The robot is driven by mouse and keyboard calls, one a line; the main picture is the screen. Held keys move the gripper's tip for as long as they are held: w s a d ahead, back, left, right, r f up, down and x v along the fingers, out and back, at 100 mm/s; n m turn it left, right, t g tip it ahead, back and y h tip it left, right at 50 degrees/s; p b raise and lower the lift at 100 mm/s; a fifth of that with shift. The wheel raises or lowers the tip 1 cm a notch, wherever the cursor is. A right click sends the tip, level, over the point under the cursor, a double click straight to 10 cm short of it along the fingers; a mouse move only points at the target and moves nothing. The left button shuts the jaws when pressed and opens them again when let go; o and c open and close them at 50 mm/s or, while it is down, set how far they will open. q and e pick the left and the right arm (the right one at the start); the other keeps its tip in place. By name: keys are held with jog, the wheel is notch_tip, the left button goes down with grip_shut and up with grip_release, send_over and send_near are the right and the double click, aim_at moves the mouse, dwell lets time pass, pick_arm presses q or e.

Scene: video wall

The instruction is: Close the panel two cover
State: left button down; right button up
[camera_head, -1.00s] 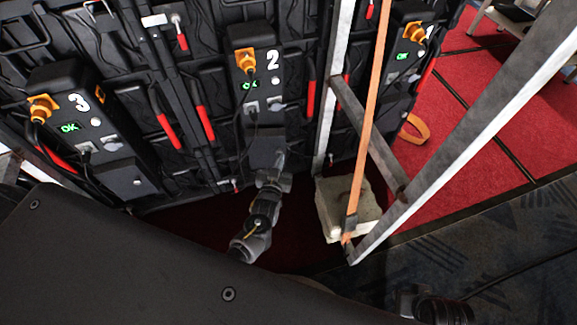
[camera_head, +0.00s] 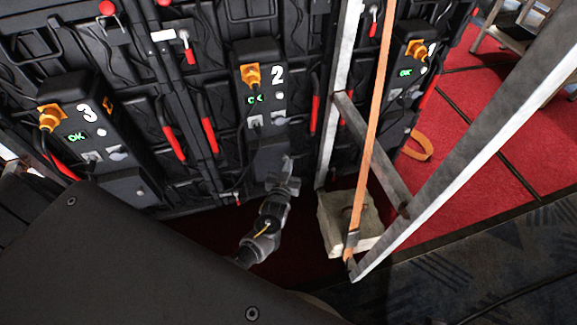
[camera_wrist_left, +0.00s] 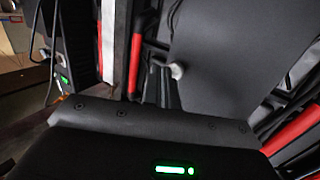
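Panel two (camera_head: 262,92) is the black box marked 2 in the middle of the head view, with an orange plug, a green OK display and light sockets. Its dark cover (camera_head: 268,158) shows at the box's lower end, below the sockets. My left gripper (camera_head: 286,170) points up at the cover's lower right edge; contact is unclear. In the left wrist view, dark narrow fingers (camera_wrist_left: 163,88) stand close by a pale round knob (camera_wrist_left: 178,71) and a broad dark plate. Finger opening is unclear. My right gripper is not in view.
Panel three (camera_head: 88,125) is to the left and panel one (camera_head: 408,65) to the right. A metal frame (camera_head: 375,155) with an orange strap (camera_head: 371,130) and a pale block (camera_head: 345,220) stands right of my left gripper. Red handles flank panel two.

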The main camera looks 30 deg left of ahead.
pick_arm(q)
jog(key=shift+w+r, duration=0.15)
